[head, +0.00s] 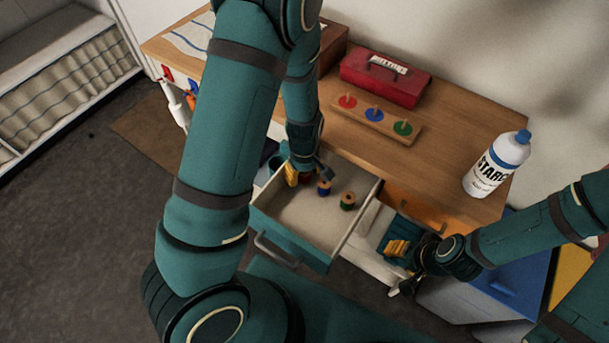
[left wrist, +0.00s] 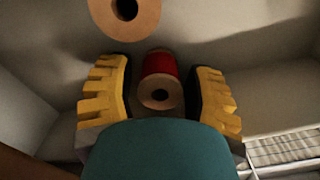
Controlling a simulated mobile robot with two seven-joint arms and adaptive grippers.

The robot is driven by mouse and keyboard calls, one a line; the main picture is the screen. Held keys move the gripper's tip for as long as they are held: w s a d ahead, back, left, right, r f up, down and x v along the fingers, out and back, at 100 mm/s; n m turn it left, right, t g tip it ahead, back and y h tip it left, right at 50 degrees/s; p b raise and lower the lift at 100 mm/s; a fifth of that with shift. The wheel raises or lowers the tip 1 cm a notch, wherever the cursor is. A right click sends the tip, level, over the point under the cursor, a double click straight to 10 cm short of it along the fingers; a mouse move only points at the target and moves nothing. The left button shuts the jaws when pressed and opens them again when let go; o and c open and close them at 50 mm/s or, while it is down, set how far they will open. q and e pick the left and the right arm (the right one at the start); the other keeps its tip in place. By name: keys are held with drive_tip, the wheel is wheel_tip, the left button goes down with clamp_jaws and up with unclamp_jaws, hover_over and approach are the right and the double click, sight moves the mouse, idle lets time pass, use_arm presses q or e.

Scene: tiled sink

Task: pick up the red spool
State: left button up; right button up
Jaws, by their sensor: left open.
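The red spool (left wrist: 160,67) stands between the two yellow fingers of my left gripper (left wrist: 161,98) in the left wrist view. The gripper is open, with a gap showing on each side of the spool. In the head view my left gripper (head: 298,177) reaches down into the open drawer (head: 283,247); its fingers and arm largely hide the red spool there. A blue spool (head: 324,188) and a green spool (head: 347,201) stand to its right in the drawer. My right gripper (head: 398,249) is outside the drawer at lower right; its jaw state is unclear.
The drawer walls are close around my left gripper. A wooden peg board (head: 377,115), a red toolbox (head: 385,77) and a starch bottle (head: 497,165) stand on the wooden top (head: 455,120). In the left wrist view another spool's wooden end (left wrist: 125,27) is close above the red one.

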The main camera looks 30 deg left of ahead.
use_arm(q)
drive_tip(key=c, duration=0.7)
drive_tip(key=shift+r, duration=0.1)
